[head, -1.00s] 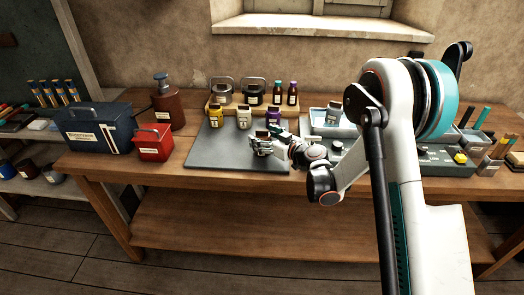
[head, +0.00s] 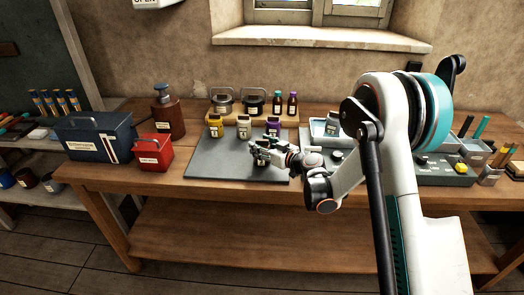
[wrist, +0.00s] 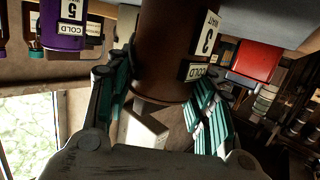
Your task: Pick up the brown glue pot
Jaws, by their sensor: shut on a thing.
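The brown glue pot (wrist: 165,50) fills the upper middle of the wrist view, with pale labels reading "COLD", "WAIT" and what looks like a 3. My gripper (wrist: 160,98) is shut on it, with one teal-padded finger on each side. In the head view my gripper (head: 262,153) is over the grey mat (head: 220,165), and it hides most of the pot there. I cannot tell whether the pot touches the mat.
A purple pot (head: 273,127) stands just behind my gripper, beside a pale pot (head: 243,128) and a yellow pot (head: 215,127). A red box (head: 152,152) and blue toolbox (head: 95,135) stand left. A wooden rack (head: 240,116) is behind. The mat's left part is clear.

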